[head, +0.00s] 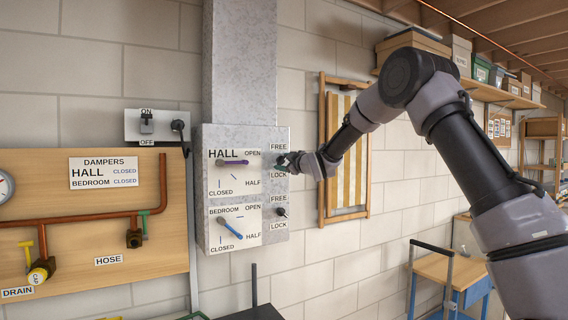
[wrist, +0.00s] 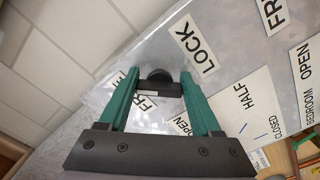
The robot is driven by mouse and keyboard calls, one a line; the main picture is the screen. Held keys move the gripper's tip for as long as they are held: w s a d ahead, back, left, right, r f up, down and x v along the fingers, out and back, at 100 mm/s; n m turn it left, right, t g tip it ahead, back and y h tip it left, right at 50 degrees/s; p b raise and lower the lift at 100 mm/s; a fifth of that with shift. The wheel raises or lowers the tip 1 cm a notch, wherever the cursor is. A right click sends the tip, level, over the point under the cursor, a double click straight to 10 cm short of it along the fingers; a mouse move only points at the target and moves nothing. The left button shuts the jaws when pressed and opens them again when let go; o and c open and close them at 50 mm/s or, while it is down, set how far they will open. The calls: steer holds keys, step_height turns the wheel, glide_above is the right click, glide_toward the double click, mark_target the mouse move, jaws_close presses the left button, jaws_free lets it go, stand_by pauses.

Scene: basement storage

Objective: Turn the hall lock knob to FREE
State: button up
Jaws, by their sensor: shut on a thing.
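The hall lock knob (wrist: 158,77) is small and black, with a dark crossbar. It sits at the upper right of the grey panel in the head view, between the upper FREE label (head: 279,147) and LOCK label (head: 279,175). My gripper (head: 288,161) reaches it from the right and largely hides it there. In the wrist view my gripper's green fingers (wrist: 159,86) stand on both sides of the knob's crossbar and are shut on it. In that view a LOCK label (wrist: 197,43) lies above right, and a FREE label (wrist: 145,103) is partly covered. I cannot tell which label the knob points to.
The purple hall lever (head: 232,162) points right towards OPEN. The blue bedroom lever (head: 230,229) slants down right towards HALF. The bedroom lock knob (head: 282,212) is just below my gripper. A folded wooden frame (head: 323,150) hangs on the wall behind my arm.

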steer(key=o, duration=1.4)
steer(key=v, duration=1.1)
steer(key=shift+w, duration=0.1)
